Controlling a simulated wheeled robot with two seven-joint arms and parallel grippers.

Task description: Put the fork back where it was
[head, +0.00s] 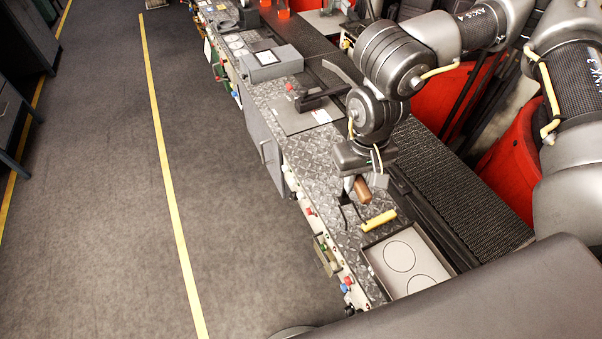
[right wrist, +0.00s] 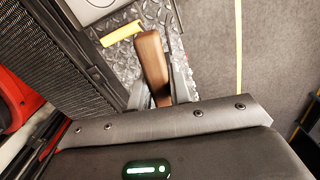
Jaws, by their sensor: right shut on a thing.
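My right gripper (head: 362,184) points down just above the metal tread-plate worktop. It is shut on the fork, whose brown wooden handle (head: 363,190) sticks out from between the fingers. In the right wrist view the handle (right wrist: 152,60) runs up from between the grey fingers (right wrist: 163,92). The fork's other end is hidden, and I cannot tell whether it touches the worktop. My left gripper is not in view.
A yellow-handled tool (head: 378,220) lies on the worktop close to the fork. A shallow tray (head: 369,260) with two circles marked in it is nearer me. A black ribbed belt (head: 455,180) runs along the right. A grey box (head: 270,64) stands farther back.

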